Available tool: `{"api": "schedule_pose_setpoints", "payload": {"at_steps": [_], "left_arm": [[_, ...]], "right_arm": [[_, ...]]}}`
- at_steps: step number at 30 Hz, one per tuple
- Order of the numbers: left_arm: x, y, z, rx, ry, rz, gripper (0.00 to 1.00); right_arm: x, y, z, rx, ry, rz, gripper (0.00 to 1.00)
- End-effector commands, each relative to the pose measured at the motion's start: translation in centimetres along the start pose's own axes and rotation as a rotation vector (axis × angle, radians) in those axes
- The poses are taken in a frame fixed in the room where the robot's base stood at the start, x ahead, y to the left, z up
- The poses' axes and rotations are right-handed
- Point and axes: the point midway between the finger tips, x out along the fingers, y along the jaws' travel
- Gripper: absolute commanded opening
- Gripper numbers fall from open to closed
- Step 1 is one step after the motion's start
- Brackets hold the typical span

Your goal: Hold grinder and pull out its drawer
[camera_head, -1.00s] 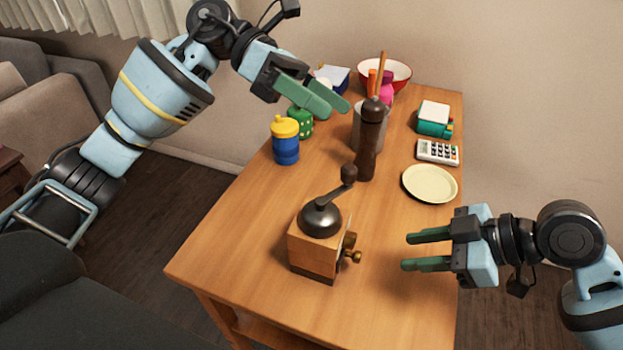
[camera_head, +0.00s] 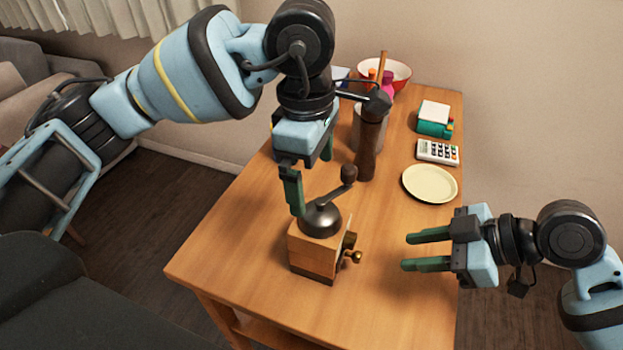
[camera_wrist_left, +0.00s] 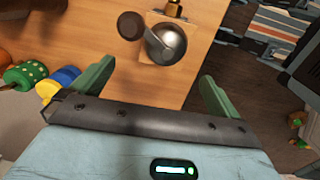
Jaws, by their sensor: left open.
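The grinder (camera_head: 314,249) stands upright near the front of the wooden table. It has a wooden box body, a dark metal dome and a crank with a dark knob. Its brass drawer knob (camera_head: 354,257) faces right, toward my right gripper. My left gripper (camera_head: 312,182) points down above and just behind the grinder, open and empty. In the left wrist view the grinder's dome (camera_wrist_left: 166,44) shows beyond and between the open fingers (camera_wrist_left: 155,85). My right gripper (camera_head: 427,249) is open and empty to the right of the grinder, apart from it, its fingers pointing left.
A dark pepper mill (camera_head: 369,145) stands behind the grinder. A cream plate (camera_head: 430,184), a calculator (camera_head: 438,152) and a red-white bowl (camera_head: 398,75) are farther back. The left wrist view shows a blue-yellow container (camera_wrist_left: 62,80) and a green one (camera_wrist_left: 24,74). The table's front is clear.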

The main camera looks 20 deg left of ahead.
Motion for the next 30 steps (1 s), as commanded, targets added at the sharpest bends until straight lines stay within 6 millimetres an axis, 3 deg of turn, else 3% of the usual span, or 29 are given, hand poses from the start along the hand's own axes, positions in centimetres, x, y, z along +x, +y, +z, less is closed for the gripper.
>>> {"api": "schedule_pose_setpoints", "payload": {"at_steps": [3,14,24,30], "left_arm": [[1.4,-0.5,0.0,0.011,0.045,-0.010,1.00],[2.8,-0.6,-0.1,0.014,0.060,-0.015,1.00],[7.4,-0.8,-0.4,0.015,0.058,-0.017,1.00],[9.2,-0.7,-0.5,0.014,0.057,-0.015,1.00]], "right_arm": [[0.0,0.0,0.0,0.000,0.000,0.000,0.36],[0.0,0.0,0.0,0.000,0.000,0.000,0.36],[0.0,0.0,0.0,0.000,0.000,0.000,0.36],[0.0,0.0,0.0,0.000,0.000,0.000,0.36]]}}
